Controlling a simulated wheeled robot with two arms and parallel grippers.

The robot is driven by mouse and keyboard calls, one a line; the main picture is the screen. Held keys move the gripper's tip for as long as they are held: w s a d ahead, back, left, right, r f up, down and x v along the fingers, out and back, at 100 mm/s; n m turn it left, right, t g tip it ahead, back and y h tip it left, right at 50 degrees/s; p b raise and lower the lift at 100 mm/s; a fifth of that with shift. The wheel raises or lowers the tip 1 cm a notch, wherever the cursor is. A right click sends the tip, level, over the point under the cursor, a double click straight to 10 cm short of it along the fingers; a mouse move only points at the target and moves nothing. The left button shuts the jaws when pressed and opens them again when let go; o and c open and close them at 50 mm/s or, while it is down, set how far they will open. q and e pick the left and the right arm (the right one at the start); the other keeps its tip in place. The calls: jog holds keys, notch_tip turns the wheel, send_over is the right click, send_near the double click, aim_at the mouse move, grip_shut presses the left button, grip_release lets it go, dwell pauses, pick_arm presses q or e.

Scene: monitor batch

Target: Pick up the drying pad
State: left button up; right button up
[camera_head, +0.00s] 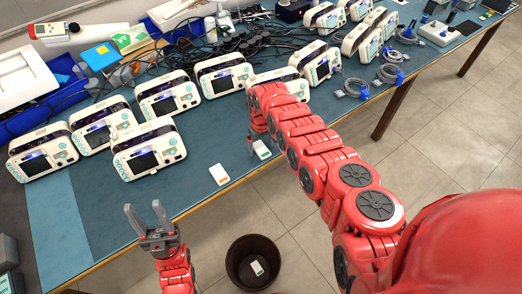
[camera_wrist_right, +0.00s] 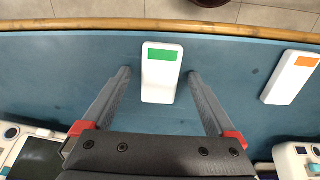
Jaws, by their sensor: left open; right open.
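Two small white pads lie on the blue table mat near its front edge. One has a green label (camera_wrist_right: 161,72) and also shows in the head view (camera_head: 262,150). The other has an orange label (camera_wrist_right: 291,77), to its left in the head view (camera_head: 219,175). I cannot tell by name which is the drying pad. My right gripper (camera_wrist_right: 158,74) is open, its fingers on either side of the green-labelled pad with gaps to both sides. My left gripper (camera_head: 144,207) is open and empty, in front of the table edge at left.
Several white monitors (camera_head: 149,149) stand in rows behind the pads, with black cables (camera_head: 235,45) farther back. A dark bin (camera_head: 236,272) on the floor holds a white pad (camera_head: 257,268). A blue crate (camera_head: 45,110) is at back left. The mat around the two pads is clear.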

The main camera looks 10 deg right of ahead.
aim_at(262, 148)
jog(key=c, duration=1.4)
jog(key=shift+r, duration=0.2)
jog(key=shift+c, duration=0.2)
jog(key=shift+r+p, duration=0.3)
jog(key=shift+r, duration=0.25)
notch_tip(262, 148, up, 2)
jog(key=shift+d+r, duration=0.15)
jog(key=shift+r, duration=0.05)
jog(key=s+a+r+p, duration=0.1)
jog(key=s+a+p, duration=0.3)
jog(key=s+p, duration=0.5)
jog(key=s, duration=0.6)
jog(key=shift+s+a, duration=0.15)
jog(key=shift+s, duration=0.15)
jog(key=shift+r, duration=0.1)
